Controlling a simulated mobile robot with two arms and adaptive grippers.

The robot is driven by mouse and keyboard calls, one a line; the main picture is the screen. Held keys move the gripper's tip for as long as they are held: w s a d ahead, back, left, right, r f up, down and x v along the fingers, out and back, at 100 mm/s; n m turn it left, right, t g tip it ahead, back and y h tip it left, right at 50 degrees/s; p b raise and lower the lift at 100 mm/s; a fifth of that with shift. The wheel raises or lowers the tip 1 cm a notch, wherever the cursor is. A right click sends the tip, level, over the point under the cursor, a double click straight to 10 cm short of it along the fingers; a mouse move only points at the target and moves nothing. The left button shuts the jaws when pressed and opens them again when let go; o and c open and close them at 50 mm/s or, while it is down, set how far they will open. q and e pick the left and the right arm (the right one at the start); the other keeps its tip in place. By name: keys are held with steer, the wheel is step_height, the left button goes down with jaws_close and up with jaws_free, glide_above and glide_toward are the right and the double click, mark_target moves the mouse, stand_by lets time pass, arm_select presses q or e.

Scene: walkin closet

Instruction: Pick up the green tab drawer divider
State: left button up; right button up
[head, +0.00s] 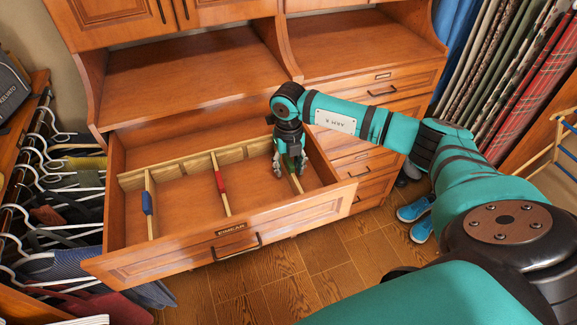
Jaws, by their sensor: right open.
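The green tab drawer divider (295,181) stands in the right part of the open wooden drawer (232,248), and its green tab is mostly hidden behind my gripper. My right gripper (289,170) points down into the drawer at this divider, with its fingers around the green tab area. It is open; whether the fingers touch the divider cannot be told. A divider with a red tab (220,182) stands in the middle of the drawer, and one with a blue tab (147,203) stands at the left. My left gripper is not in view.
The drawer juts out from a wooden cabinet (190,70) with bare shelves above. Hangers with clothes (60,190) crowd the left side. Hanging fabrics (515,70) fill the right. Blue shoes (415,215) lie on the open floor (290,270).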

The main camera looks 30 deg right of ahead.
jaws_close()
stand_by(0.5)
